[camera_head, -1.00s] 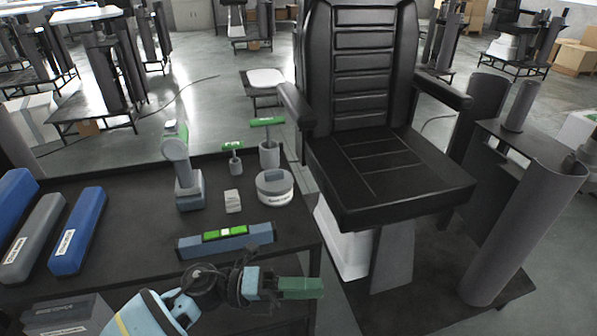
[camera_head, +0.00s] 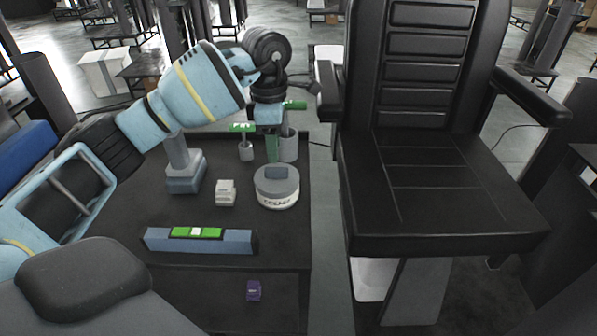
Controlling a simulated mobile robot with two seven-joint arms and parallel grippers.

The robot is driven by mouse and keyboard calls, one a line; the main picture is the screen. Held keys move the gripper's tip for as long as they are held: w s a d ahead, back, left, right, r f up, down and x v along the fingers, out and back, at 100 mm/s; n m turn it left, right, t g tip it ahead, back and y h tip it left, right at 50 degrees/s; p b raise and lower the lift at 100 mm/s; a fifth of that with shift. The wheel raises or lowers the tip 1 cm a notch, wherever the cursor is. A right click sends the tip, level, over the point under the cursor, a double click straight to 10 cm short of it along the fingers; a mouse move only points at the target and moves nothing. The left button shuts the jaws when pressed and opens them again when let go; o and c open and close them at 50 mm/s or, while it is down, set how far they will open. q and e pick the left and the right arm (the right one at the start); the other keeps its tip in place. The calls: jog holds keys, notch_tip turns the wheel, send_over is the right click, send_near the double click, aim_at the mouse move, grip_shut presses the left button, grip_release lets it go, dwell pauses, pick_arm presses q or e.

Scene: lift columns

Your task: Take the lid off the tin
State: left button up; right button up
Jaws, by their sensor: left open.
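The tin (camera_head: 276,198) is a short round white can with dark lettering, standing near the right edge of the dark table. Its grey lid (camera_head: 264,182) sits on top, with a darker raised grip block (camera_head: 277,173) in the middle. My left gripper (camera_head: 271,150) points down just behind and above the lid in this view, with green fingers and nothing seen between them. It is open; one finger largely hides the other. The gripper looks apart from the lid, though the exact gap is hard to judge. My right gripper is not in view.
A small pale box (camera_head: 225,193), a grey stand (camera_head: 186,178) and a blue level (camera_head: 220,243) are left of the tin. A black chair (camera_head: 430,195) stands right.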

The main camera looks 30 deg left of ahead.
aim_at(275, 168)
pick_arm(q)
jog(key=shift+a+r, duration=0.25)
jog(key=shift+a, duration=0.1)
jog(key=shift+s+f, duration=0.15)
jog(key=shift+f, duration=0.25)
jog(key=shift+w+f, duration=0.25)
jog(key=shift+f, duration=1.5)
jog(key=shift+w+f, duration=0.2)
jog(key=shift+f, duration=1.5)
grip_shut()
